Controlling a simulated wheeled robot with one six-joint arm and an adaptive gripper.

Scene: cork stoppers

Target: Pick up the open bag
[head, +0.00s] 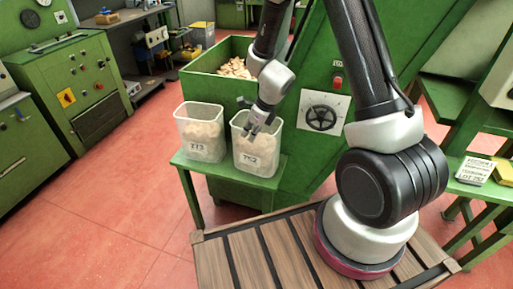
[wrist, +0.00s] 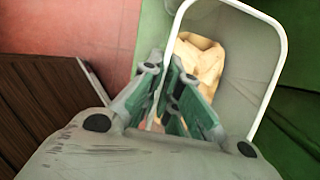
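The task names an open bag. I see two translucent, open-topped, bag-like containers with pale corks in them, standing side by side on a green stand. The right one (head: 257,158) is marked with a number that looks like 752; the left one (head: 203,138) looks like 713. My gripper (head: 248,118) is at the top of the right one, by its left rim. In the wrist view, my fingers (wrist: 180,95) are close together at the rim of the container (wrist: 235,65), partly covering it. A narrow gap shows between them; whether they grip the wall is unclear.
The green stand (head: 262,184) carries both containers. A slatted wooden platform (head: 240,255) lies in front. Red floor (head: 120,210) is clear at left.

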